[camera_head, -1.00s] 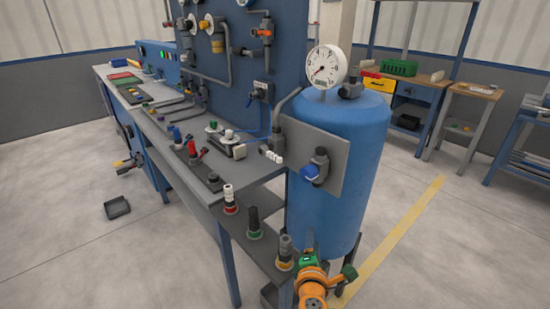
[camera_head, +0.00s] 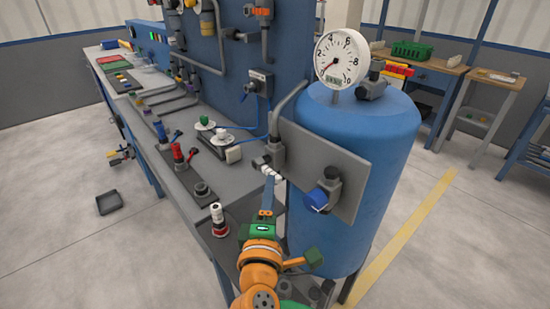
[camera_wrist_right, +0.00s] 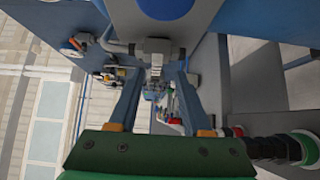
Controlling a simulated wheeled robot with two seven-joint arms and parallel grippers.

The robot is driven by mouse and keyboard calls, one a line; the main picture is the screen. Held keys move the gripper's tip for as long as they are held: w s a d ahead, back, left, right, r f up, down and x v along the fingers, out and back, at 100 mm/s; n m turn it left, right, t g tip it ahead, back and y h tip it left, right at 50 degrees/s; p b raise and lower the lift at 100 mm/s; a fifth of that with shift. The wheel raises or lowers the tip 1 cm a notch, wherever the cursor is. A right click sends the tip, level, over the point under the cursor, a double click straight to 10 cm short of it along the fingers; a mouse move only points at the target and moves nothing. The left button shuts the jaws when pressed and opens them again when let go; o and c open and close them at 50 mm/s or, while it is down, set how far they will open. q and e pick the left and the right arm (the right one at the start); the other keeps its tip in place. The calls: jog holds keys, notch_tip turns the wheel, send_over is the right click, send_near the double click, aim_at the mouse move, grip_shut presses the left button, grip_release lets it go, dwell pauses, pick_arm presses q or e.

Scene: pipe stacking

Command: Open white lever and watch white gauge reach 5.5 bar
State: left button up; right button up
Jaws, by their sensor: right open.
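The white gauge (camera_head: 341,59) stands on top of the blue tank (camera_head: 352,130). Its red needle points to the lower left, toward the low end of the scale; its small display is too small to read. The white ridged lever (camera_head: 270,171) sticks out from a grey valve at the bench corner, left of the tank plate. My right gripper (camera_head: 269,182) is open, with its fingertips at the lever. In the right wrist view, the grey valve (camera_wrist_right: 155,47) lies ahead between the two spread fingers (camera_wrist_right: 159,78). I cannot tell whether they touch the lever. My left gripper is out of view.
A blue knob (camera_head: 317,199) sits on the grey plate (camera_head: 320,160) right of my right gripper. A red-and-white fitting (camera_head: 218,220) stands on the lower shelf to its left. The bench top (camera_head: 225,172) holds several fittings.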

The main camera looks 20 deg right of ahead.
aim_at(272, 173)
jog(key=x, duration=0.3)
jog(key=p+x, duration=0.1)
jog(key=x, duration=0.1)
jog(key=shift+w+d+r, duration=0.1)
jog(key=shift+w+r, duration=0.1)
jog(key=shift+r, duration=0.15)
jog(key=shift+w+d+f, duration=0.1)
jog(key=shift+w+f, duration=0.1)
jog(key=shift+w, duration=0.1)
jog(key=shift+s+r, duration=0.1)
jog(key=shift+s, duration=0.05)
grip_shut()
dwell(0.6)
